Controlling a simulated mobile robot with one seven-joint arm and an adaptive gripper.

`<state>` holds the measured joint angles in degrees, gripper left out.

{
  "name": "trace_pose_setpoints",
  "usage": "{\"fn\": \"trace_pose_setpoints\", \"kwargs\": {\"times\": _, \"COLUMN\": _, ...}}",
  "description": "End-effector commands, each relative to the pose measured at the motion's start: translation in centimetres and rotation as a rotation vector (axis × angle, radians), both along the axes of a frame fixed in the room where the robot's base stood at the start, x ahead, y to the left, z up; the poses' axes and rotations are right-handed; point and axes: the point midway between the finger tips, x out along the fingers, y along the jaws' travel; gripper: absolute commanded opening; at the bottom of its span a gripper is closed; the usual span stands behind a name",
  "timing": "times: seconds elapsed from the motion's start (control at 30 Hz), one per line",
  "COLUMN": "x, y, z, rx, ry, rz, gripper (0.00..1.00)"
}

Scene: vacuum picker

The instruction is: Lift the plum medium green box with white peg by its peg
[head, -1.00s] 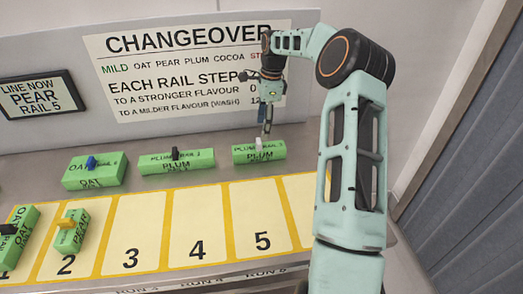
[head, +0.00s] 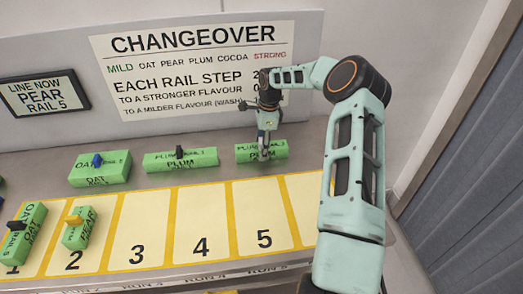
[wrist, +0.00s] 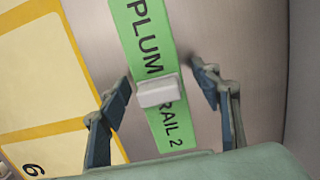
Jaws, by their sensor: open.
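The plum green box (head: 279,152) with the white peg lies at the right end of the back row in the head view. In the wrist view the same box (wrist: 152,40) shows "PLUM" and "RAIL 2", with its white peg (wrist: 157,92) standing up from its top. My gripper (head: 265,154) is low over this box in the head view and hides the peg there. In the wrist view my gripper (wrist: 161,72) is open, with one finger on each side of the peg and visible gaps to both.
Another plum green box (head: 200,161) with a black peg and an oat box (head: 112,172) with a blue peg stand to the left. Front boxes with black (head: 30,232) and yellow (head: 90,232) pegs sit around slots 1 and 2. Slots 3 to 5 (head: 208,222) are empty.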

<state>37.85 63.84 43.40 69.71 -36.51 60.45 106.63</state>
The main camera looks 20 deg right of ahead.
Motion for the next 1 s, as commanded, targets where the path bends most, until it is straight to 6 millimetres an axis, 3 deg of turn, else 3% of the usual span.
{"fn": "trace_pose_setpoints", "kwargs": {"times": 0.13, "x": 0.00, "y": 0.00, "z": -0.01, "rx": 0.000, "ry": 0.000, "rz": 0.000, "gripper": 0.58}}
{"fn": "trace_pose_setpoints", "kwargs": {"times": 0.57, "x": 0.01, "y": 0.01, "z": 0.02, "rx": 0.000, "ry": 0.000, "rz": 0.001, "gripper": 0.11}}
{"fn": "trace_pose_setpoints", "kwargs": {"times": 1.0, "x": 0.09, "y": 0.00, "z": 0.88, "rx": -0.001, "ry": -0.002, "rz": 0.001, "gripper": 0.09}}
